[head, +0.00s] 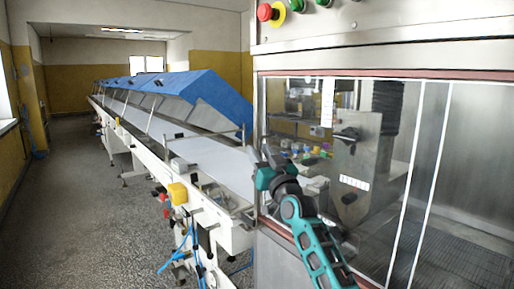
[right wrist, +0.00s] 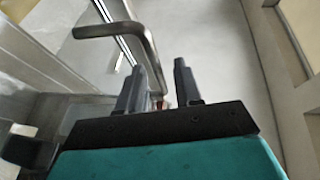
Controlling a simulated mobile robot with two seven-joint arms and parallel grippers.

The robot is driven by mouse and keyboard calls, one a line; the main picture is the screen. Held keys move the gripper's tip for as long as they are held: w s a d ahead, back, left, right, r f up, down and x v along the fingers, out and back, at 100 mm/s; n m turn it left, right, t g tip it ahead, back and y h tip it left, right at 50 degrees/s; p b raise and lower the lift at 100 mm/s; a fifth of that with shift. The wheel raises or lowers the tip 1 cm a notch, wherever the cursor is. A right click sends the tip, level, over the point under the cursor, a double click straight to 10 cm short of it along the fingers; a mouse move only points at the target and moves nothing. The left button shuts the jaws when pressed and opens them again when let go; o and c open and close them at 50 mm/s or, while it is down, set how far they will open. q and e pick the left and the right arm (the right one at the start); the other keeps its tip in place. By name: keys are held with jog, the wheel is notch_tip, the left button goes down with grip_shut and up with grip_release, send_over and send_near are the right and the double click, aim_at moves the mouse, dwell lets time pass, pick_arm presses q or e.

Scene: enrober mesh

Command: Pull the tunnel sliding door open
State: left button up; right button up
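The tunnel's glass sliding door (head: 300,105) fills the front of the steel machine on the right of the head view and appears closed. White vertical edge lines cross the glass on its right side. My right gripper (head: 272,155) is at the left edge of the glass. In the right wrist view, a bent grey bar handle (right wrist: 138,36) runs down towards the gap between the fingers of this gripper (right wrist: 158,85). The fingers stand apart, with the lower end of the handle close to the left finger; contact is unclear. My left gripper is out of view.
A long white conveyor (head: 215,150) with blue covers (head: 210,92) runs back on the left. A yellow box (head: 177,192) and blue hoses are on its near side. Red and green buttons (head: 264,12) sit above the door. Floor at the left (head: 75,210) is clear.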

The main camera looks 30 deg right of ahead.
jog(key=shift+x, duration=1.3)
grip_shut()
